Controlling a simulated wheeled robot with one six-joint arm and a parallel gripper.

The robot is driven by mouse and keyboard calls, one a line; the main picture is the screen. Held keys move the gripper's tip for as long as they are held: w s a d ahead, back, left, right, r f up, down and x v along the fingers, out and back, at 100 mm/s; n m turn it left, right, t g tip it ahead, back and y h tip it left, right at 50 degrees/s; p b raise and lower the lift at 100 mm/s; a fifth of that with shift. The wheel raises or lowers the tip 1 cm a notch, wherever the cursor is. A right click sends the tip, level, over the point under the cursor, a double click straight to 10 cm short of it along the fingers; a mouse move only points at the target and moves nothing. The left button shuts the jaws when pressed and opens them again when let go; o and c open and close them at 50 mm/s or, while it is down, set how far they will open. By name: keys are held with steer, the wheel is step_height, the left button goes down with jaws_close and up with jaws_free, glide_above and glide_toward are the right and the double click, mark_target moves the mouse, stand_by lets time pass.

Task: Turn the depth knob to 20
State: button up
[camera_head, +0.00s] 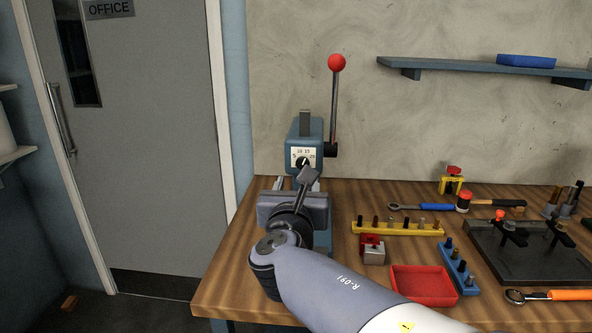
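The depth knob (302,162) is a small dark knob low on a white dial plate (301,153). The plate is on the front of a blue-grey press (292,133) and is marked 5, 10, 15 and 20, with 20 at the right. The knob's pointer is too small to read surely. My gripper (306,172) is just in front of and below the knob, overlapping its lower edge. My wrist and arm hide the fingertips partly, so I cannot tell whether they touch the knob or are open or shut.
The press has a lever with a red ball (337,63) rising at its right. On the wooden bench (240,262) to the right are a yellow bit rack (397,229), a red tray (423,284), a blue rack (458,268) and a black fixture plate (525,262). A shelf (460,66) hangs above.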

mark_target(303, 164)
steer(key=w, duration=0.9)
steer(key=shift+w+d, duration=0.25)
steer(key=c, duration=0.9)
steer(key=shift+c, duration=0.2)
steer(key=shift+f, duration=0.15)
steer(key=m+b, duration=0.3)
steer(key=b, duration=0.1)
steer(key=shift+f+m, duration=0.15)
steer(key=shift+m, duration=0.15)
steer(key=m+b, duration=0.4)
steer(key=m, duration=0.1)
steer(key=shift+d+b, duration=0.1)
steer(key=shift+b, duration=0.2)
steer(key=shift+r+m, duration=0.2)
steer(key=shift+m, duration=0.1)
